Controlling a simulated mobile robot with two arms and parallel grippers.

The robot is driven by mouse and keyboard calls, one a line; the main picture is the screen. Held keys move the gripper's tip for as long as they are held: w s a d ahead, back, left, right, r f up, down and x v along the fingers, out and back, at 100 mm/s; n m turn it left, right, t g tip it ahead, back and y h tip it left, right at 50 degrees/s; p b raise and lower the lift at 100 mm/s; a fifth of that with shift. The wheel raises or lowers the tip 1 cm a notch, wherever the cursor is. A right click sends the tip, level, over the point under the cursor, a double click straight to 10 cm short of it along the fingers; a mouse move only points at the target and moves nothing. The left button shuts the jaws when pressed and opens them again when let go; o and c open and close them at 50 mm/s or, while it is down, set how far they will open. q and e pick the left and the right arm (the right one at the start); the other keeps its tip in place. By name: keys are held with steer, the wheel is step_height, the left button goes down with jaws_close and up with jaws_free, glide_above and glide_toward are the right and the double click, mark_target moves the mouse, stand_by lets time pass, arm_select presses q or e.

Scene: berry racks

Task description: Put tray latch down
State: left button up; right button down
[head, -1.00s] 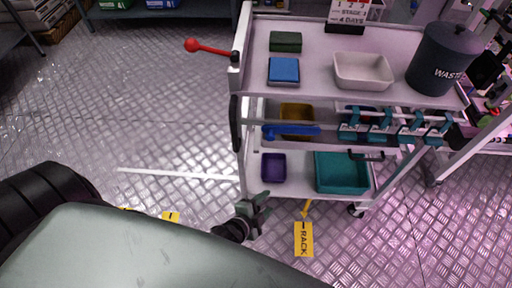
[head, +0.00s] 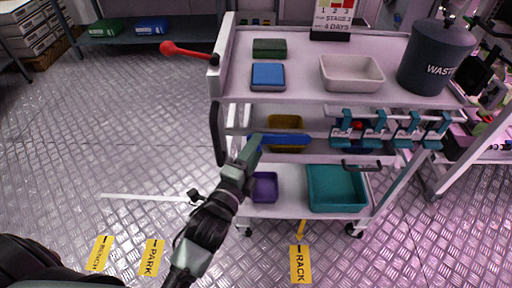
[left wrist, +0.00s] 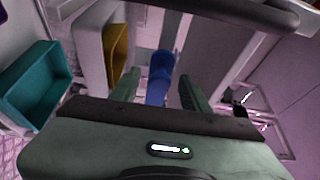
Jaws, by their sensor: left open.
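A blue bar (head: 287,139), which looks like the tray latch, lies nearly level across the front of the cart's middle level. My left gripper (head: 252,150) is at the bar's left end. In the left wrist view the blue bar (left wrist: 158,80) shows between the two open fingers of my left gripper (left wrist: 158,92). I cannot tell whether the fingers touch it. Part of the bar's left end is hidden by the gripper in the head view. My right gripper does not show.
The cart (head: 300,40) carries a white bin (head: 351,86), a blue box (head: 267,76) and a grey waste bin (head: 436,60) on top. A red lever (head: 185,52) sticks out left. Below are a yellow bin (head: 286,120), purple bin (head: 264,186) and teal bin (head: 336,204).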

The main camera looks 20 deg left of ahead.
arm_select(q)
steer(key=shift+w+d, duration=0.1)
steer(key=shift+w, duration=0.5)
jaws_close()
stand_by(1.1)
